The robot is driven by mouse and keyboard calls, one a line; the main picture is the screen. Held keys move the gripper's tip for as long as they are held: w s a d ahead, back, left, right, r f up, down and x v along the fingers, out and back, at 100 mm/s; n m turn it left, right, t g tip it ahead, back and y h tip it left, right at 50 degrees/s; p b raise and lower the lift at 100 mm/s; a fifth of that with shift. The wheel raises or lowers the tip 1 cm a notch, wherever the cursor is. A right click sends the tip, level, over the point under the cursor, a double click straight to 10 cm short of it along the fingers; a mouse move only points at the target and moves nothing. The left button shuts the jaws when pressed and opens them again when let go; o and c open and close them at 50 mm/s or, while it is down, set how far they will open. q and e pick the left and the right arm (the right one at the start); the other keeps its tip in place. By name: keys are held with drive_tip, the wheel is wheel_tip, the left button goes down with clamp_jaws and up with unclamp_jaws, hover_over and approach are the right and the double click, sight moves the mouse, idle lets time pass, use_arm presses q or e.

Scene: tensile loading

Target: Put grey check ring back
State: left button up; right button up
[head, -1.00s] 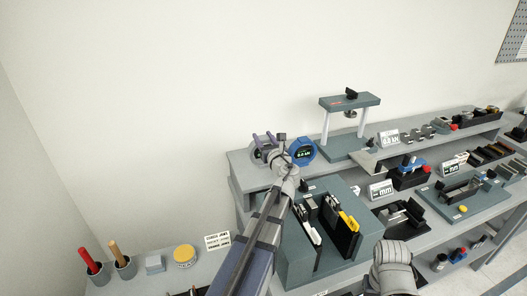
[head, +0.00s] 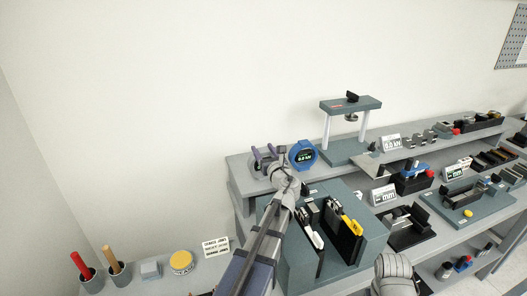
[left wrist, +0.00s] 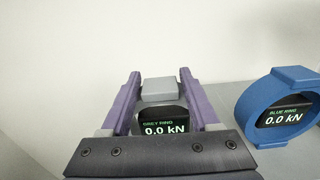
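The grey check ring (left wrist: 158,89), with a display reading GREY RING 0.0 kN, shows between my left gripper's purple fingers in the left wrist view. Much of it is hidden by the fingers and gripper body. My left gripper (head: 262,154) is over the left end of the top shelf in the head view; its fingers also show in the left wrist view (left wrist: 160,76). They stand apart, one on each side of the ring; whether they press on it I cannot tell. The blue ring (head: 302,155) stands just right of it.
A press-like frame (head: 350,103) stands right of the blue ring on the top shelf (head: 238,162). Below is a green block (head: 372,235) with slots. Cups with handles and a yellow tin (head: 181,262) stand at lower left.

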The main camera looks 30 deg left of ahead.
use_arm(q)
drive_tip(key=shift+o, duration=1.1)
drive_tip(key=shift+r, duration=0.1)
drive_tip(key=v, duration=1.2)
